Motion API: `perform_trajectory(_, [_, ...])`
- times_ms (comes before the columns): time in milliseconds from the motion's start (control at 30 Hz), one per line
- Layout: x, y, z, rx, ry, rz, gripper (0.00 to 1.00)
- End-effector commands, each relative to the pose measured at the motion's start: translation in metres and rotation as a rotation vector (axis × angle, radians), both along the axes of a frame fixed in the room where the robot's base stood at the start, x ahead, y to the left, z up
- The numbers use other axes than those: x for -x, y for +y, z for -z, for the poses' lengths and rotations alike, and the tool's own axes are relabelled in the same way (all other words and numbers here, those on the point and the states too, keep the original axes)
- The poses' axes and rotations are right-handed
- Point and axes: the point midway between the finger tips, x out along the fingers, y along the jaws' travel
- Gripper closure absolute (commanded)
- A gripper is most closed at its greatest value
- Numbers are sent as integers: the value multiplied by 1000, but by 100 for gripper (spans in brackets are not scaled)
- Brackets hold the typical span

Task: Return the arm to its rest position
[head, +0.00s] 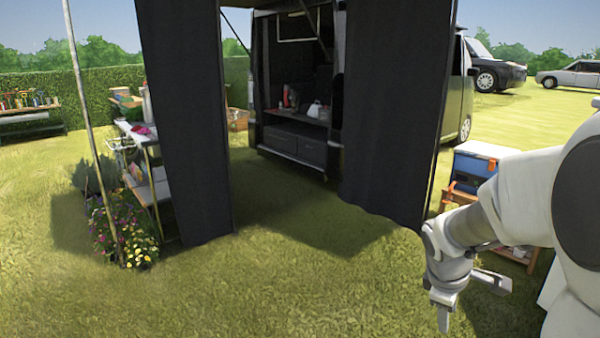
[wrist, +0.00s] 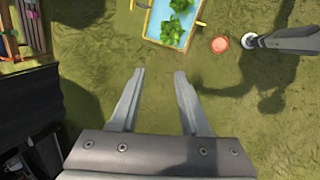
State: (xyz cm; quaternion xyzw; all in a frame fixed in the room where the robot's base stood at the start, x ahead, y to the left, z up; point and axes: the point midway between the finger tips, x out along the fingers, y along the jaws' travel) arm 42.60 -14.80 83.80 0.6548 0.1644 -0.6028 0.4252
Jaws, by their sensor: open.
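My arm reaches in from the right edge of the head view, bent downward. My gripper (head: 472,300) hangs over the grass at the lower right, with its fingers apart. In the wrist view my gripper (wrist: 160,75) points down at bare grass. Its two fingers are spread and nothing is between them.
A blue cooler box (head: 478,165) on a wooden stand is close behind my gripper. Black curtains (head: 395,120) hang ahead, with a van (head: 300,150) behind. Flowers (head: 125,235) stand at left. The wrist view shows a blue-bottomed tray (wrist: 190,40) and a round reddish thing (wrist: 220,44). Open grass lies in front.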

Motion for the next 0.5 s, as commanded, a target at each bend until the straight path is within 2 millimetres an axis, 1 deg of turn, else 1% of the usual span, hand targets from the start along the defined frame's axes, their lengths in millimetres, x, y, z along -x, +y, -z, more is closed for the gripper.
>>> perform_trajectory(33, [7,8,-14,-12,-31,38,54])
perform_trajectory(200, [33,35,-45,-76,-118,176,54])
perform_trajectory(400, [67,65,-74,-172,-211,332,54])
perform_trajectory(500, [85,80,-85,-228,-253,407,54])
